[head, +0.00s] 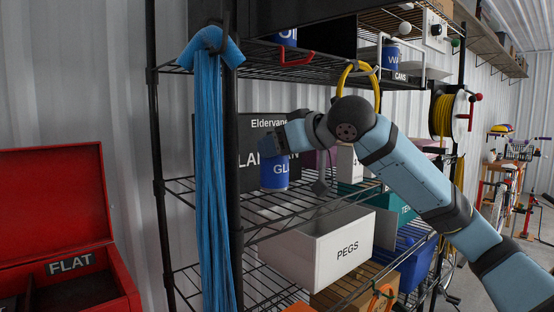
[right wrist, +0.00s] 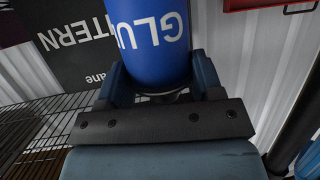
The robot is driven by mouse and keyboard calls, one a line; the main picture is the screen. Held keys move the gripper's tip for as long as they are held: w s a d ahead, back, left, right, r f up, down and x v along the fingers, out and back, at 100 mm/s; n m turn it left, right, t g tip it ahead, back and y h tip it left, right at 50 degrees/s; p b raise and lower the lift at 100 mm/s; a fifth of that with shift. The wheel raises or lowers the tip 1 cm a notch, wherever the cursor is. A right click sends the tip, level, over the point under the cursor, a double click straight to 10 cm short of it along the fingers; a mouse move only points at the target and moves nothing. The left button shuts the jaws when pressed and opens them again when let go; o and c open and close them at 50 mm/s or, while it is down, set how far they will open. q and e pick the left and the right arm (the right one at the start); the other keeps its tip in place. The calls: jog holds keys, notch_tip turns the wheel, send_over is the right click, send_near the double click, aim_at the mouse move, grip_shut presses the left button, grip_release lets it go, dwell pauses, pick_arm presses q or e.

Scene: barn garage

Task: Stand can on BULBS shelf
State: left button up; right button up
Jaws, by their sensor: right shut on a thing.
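A blue can (head: 274,175) with white letters starting "GLU" is upright at the middle wire shelf (head: 262,229). I cannot tell whether its base touches the wires. My right gripper (head: 273,142) comes from the right and is shut on the can near its top. In the right wrist view the can (right wrist: 149,40) sits between the fingers (right wrist: 160,85), its lettering upside down in that picture. A black Eldervane lantern box (head: 249,130) stands just behind the can. No label reading BULBS is visible. My left gripper is not in view.
Blue strands (head: 208,170) hang at the rack's front left. A white PEGS bin (head: 320,247) sits low, right of the can. Blue cans, one lettered "WA" (head: 390,56), stand on the upper shelf. A red toolbox (head: 60,220) is at left. Wires left of the can are bare.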

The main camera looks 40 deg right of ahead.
aim_at(285, 160)
jog(key=shift+w+f, duration=0.25)
notch_tip(285, 160, down, 3)
jog(key=shift+a+r, duration=0.1)
jog(key=shift+f, duration=0.2)
jog(key=shift+f, duration=0.1)
jog(key=o, duration=1.1)
